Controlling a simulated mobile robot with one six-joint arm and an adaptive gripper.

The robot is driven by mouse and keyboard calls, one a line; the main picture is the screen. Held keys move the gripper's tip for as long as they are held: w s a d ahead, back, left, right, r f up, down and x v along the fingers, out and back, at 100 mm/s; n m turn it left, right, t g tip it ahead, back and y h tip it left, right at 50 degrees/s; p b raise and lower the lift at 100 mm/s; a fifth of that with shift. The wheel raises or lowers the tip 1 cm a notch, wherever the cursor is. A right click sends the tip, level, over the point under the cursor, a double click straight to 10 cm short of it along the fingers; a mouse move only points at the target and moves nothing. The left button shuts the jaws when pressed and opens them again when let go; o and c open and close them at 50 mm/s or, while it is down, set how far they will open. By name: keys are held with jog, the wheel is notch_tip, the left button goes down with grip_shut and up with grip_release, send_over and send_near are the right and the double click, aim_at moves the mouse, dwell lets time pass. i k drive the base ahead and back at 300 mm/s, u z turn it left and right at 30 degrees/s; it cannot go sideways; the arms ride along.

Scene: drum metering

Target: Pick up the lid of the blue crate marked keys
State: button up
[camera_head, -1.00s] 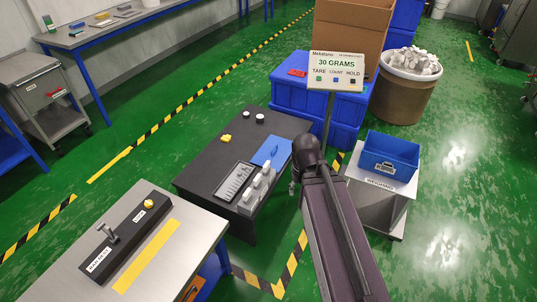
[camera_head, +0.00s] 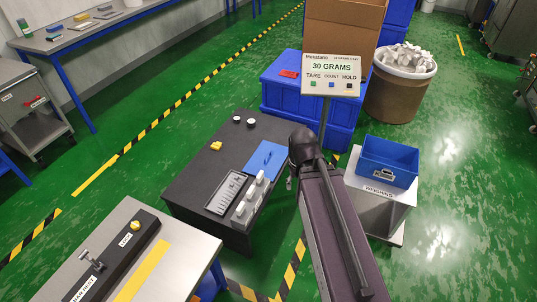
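A flat blue panel with a raised handle (camera_head: 265,157), which looks like a lid, lies on the dark table left of my arm. A small open blue crate (camera_head: 372,152) stands on the weighing stand at right; a pale label is on its front, too small to read. No "keys" marking is legible. My arm reaches forward between them. My gripper (camera_head: 290,180) is almost wholly hidden behind the arm; only a small grey piece shows beside the panel's right side. Its fingers cannot be made out.
The dark table (camera_head: 190,180) also holds a slotted tray (camera_head: 226,192), white pieces and a yellow block. A sign reading 30 GRAMS (camera_head: 331,75) stands behind my arm. Large blue crates (camera_head: 310,125) and a drum of white pieces (camera_head: 395,97) stand behind. A steel bench is front left.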

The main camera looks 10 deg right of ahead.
aim_at(270, 157)
jog(key=i, duration=1.3)
jog(key=u, duration=0.05)
